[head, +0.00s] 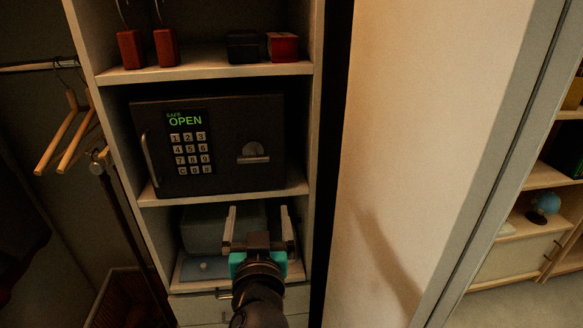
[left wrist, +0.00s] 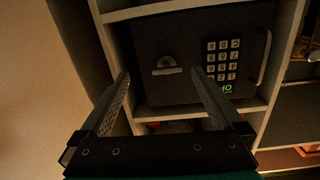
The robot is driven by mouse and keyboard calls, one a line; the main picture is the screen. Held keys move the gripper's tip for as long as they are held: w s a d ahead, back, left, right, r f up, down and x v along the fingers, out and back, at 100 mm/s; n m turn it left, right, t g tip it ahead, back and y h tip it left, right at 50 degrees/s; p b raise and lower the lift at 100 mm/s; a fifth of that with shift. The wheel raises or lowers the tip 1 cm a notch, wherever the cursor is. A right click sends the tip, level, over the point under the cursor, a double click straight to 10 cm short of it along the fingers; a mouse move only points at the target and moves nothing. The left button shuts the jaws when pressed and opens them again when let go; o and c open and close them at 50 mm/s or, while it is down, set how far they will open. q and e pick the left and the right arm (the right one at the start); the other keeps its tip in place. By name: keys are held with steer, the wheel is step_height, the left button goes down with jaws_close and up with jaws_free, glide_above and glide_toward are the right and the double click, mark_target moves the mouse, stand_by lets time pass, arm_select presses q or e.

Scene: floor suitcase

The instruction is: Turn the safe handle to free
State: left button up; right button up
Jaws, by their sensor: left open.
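The black safe (head: 220,178) sits on the middle shelf, its door closed and its display (head: 185,121) reading "SAFE OPEN" in green. The safe handle (head: 253,155) is a silver lever on the right of the door, lying about horizontal. My left gripper (head: 259,214) is open and empty, below and in front of the safe, apart from the handle. In the left wrist view, which is upside down, the safe (left wrist: 200,55) and its handle (left wrist: 167,66) show beyond the two spread fingers (left wrist: 160,82). My right gripper is in neither view.
A keypad (head: 190,150) and a vertical bar (head: 149,160) are on the door's left. Red and dark boxes (head: 283,46) stand on the shelf above. A grey box (head: 200,232) lies below. Wooden hangers (head: 75,135) hang left. A pale wall panel (head: 420,150) stands right.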

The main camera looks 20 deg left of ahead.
mark_target(253, 162)
arm_select(q)
steer(key=shift+n+y, duration=0.4)
steer(key=shift+n, duration=0.1)
steer(key=w+a+r, duration=0.1)
steer(key=w+a, duration=0.1)
steer(key=w, duration=0.2)
steer(key=w+a+r+p, duration=0.1)
steer(key=w+a, duration=0.2)
steer(key=w, duration=0.1)
steer(key=w+a+r+p, duration=0.1)
steer(key=w+a, duration=0.1)
steer(key=w, duration=0.2)
steer(key=shift+a+r, duration=0.2)
steer(key=shift+a, duration=0.15)
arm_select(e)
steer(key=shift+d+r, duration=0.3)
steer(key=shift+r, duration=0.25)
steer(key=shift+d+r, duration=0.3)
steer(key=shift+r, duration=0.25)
arm_select(q)
steer(key=c, duration=1.1)
steer(key=shift+c, duration=0.2)
